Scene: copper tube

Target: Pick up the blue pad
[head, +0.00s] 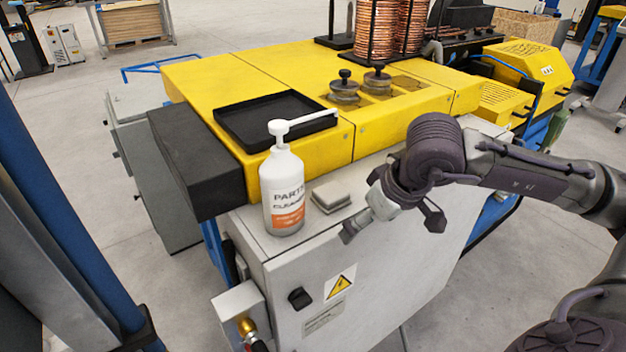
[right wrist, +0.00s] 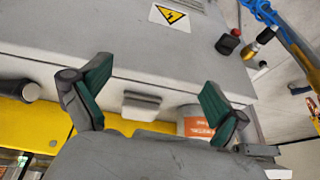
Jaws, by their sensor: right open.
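I see no pad that is clearly blue. A small grey, block-like pad (head: 331,195) lies on the grey cabinet top, just right of the white cleaner bottle (head: 284,190). My right gripper (head: 392,222) is to the right of the pad, over the cabinet's front side, and is open and empty. In the right wrist view the pad (right wrist: 141,106) shows between the two spread green-lined fingers (right wrist: 156,76), beyond them and not touched. The bottle's orange label (right wrist: 197,127) is beside the right finger there. My left gripper is not in view.
The bottle's pump spout reaches right above the pad's far side. The yellow machine (head: 400,118) with a black tray (head: 268,118) rises behind the pad. The grey cabinet (head: 350,275) has a warning sign and a black knob on its front.

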